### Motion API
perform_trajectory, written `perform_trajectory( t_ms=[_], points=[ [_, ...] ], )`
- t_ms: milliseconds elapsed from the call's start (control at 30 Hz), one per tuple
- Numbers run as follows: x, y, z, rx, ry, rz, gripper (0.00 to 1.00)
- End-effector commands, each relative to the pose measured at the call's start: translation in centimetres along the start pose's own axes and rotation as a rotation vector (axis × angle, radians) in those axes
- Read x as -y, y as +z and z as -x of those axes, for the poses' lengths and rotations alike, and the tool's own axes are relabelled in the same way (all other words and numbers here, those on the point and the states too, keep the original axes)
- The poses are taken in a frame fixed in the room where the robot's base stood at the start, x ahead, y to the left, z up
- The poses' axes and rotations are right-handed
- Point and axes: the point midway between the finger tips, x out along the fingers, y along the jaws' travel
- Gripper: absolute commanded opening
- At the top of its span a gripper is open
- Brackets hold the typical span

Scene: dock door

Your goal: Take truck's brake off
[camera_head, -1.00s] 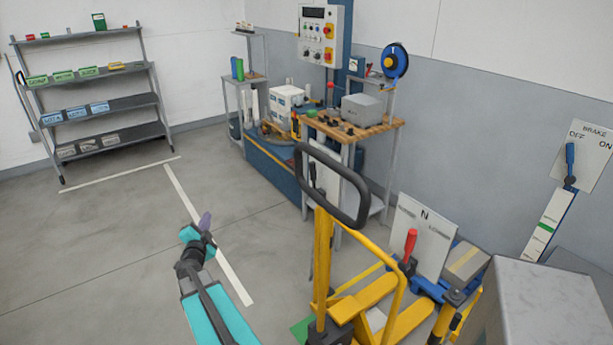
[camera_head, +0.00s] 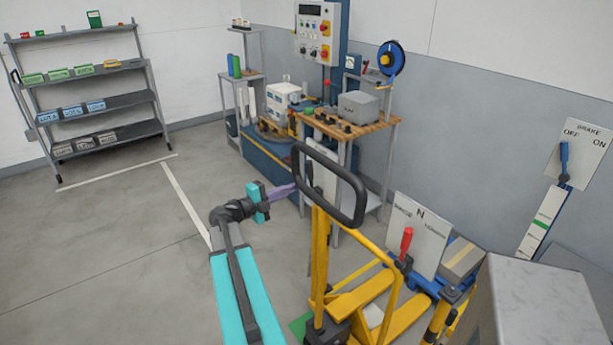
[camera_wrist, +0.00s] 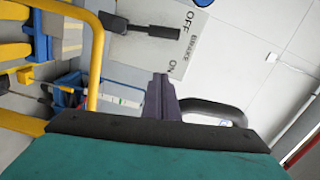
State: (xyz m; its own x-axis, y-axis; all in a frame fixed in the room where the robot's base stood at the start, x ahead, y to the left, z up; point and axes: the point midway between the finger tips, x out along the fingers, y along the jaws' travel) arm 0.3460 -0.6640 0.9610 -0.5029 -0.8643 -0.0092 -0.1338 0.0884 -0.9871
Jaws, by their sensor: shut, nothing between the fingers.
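The white brake board (camera_head: 590,155) stands at the far right, with OFF on its left and ON on its right. Its lever (camera_head: 564,160) looks blue in the head view and points up at the OFF side. In the wrist view the board (camera_wrist: 170,55) appears turned sideways, and its lever (camera_wrist: 150,28) looks dark and lies nearer OFF than ON. The yellow pallet truck (camera_head: 320,255) stands in front, with a black loop handle (camera_head: 358,195). My gripper (camera_head: 288,190) is shut and empty, left of that handle and far from the brake lever; its fingers also show in the wrist view (camera_wrist: 161,85).
A red lever (camera_head: 406,242) stands before a board marked N (camera_head: 422,225). A grey box (camera_head: 525,305) fills the lower right. A workbench (camera_head: 350,125) and control panel (camera_head: 318,30) stand behind the truck. Shelves (camera_head: 90,105) are at left; the left floor is clear.

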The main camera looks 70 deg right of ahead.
Motion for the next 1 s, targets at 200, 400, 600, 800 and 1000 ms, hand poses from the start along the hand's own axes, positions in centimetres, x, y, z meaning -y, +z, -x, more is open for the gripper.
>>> perform_trajectory(
  t_ms=[200,400,600,800,1000],
  points=[
    [0.0,0.1,-0.1,0.001,-0.001,0.001,0.00],
    [0.1,0.1,-1.2,0.001,-0.002,0.001,0.00],
    [0.2,0.1,-3.5,0.001,-0.002,0.002,0.00],
    [0.2,0.1,-6.4,0.001,-0.001,0.002,0.00],
    [0.3,0.2,-9.3,0.001,-0.002,0.001,0.00]
  ],
)
